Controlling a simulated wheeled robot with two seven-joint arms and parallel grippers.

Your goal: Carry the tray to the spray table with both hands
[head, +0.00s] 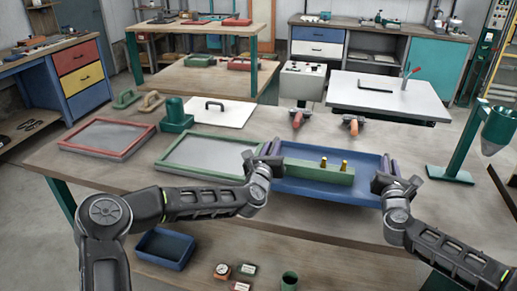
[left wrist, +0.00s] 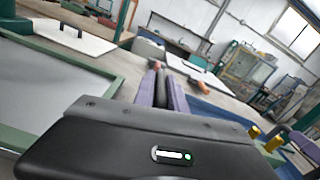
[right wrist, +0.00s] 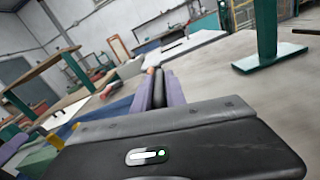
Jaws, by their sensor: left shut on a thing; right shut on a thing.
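The blue tray (head: 330,187) with purple side handles is at the right-middle of the long wooden table. A green block with brass pegs (head: 318,171) is in the tray. My left gripper (head: 268,161) is shut on the tray's left purple handle; the handle also shows in the left wrist view (left wrist: 147,90). My right gripper (head: 384,178) is shut on the tray's right purple handle, which shows in the right wrist view (right wrist: 174,90). I cannot tell whether the tray touches the table.
A green-framed screen (head: 210,154) lies close left of the tray, and a red-framed screen (head: 108,135) lies further left. Two orange-tipped tools (head: 298,118) lie behind the tray. A grey control box (head: 302,80) stands behind.

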